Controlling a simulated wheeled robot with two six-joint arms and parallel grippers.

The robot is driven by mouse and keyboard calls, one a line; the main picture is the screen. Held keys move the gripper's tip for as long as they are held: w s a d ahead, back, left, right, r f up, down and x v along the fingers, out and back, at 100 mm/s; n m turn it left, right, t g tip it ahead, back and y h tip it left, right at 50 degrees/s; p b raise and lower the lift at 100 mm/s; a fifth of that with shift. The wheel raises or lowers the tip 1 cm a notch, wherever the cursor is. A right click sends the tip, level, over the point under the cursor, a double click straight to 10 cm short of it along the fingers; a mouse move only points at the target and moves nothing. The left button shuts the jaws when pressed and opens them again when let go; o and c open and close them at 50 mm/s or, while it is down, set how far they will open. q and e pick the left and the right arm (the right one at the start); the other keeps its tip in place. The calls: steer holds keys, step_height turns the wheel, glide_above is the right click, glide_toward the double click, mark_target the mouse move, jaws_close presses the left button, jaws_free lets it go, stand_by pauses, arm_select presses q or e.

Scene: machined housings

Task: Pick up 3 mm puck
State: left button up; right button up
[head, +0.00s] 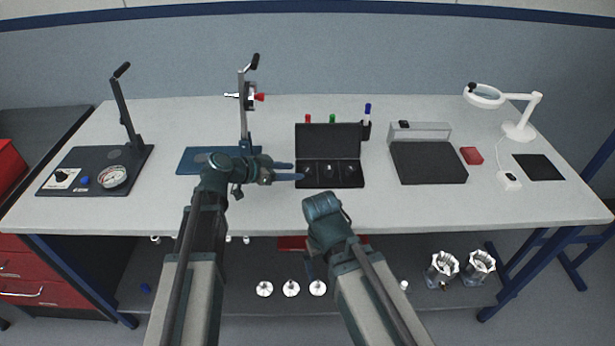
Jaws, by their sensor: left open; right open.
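An open black case (330,137) stands near the middle of the table with its lid raised. Its tray holds dark round pucks in a row: one at the left, a middle one (329,170) and one at the right (350,169). Any size marks are too small to read, so I cannot tell which is the 3 mm puck. My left gripper (297,171) is open and empty, pointing right, with its fingertips at the left edge of the case. My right gripper (309,268) is low, in front of the table's front edge, mostly hidden by its arm; I see nothing in it.
A blue-based lever press (245,110) stands behind my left gripper. A gauge fixture (95,170) is at the far left. A dark flat box (428,162), a red block (471,155) and a magnifier lamp (519,130) are at the right. Metal parts lie on the lower shelf.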

mark_target(306, 170)
arm_select(q)
steer(key=shift+w+d+f, duration=0.1)
steer(key=shift+d, duration=0.1)
steer(key=b+x, duration=0.2)
steer(key=x, duration=0.2)
steer(key=shift+w+f, duration=0.1)
steer(key=shift+w, duration=0.15)
steer(key=shift+w+d+f, duration=0.1)
steer(key=shift+w+d, duration=0.1)
steer(key=shift+d, duration=0.1)
steer(key=shift+c, duration=0.3)
jaws_close()
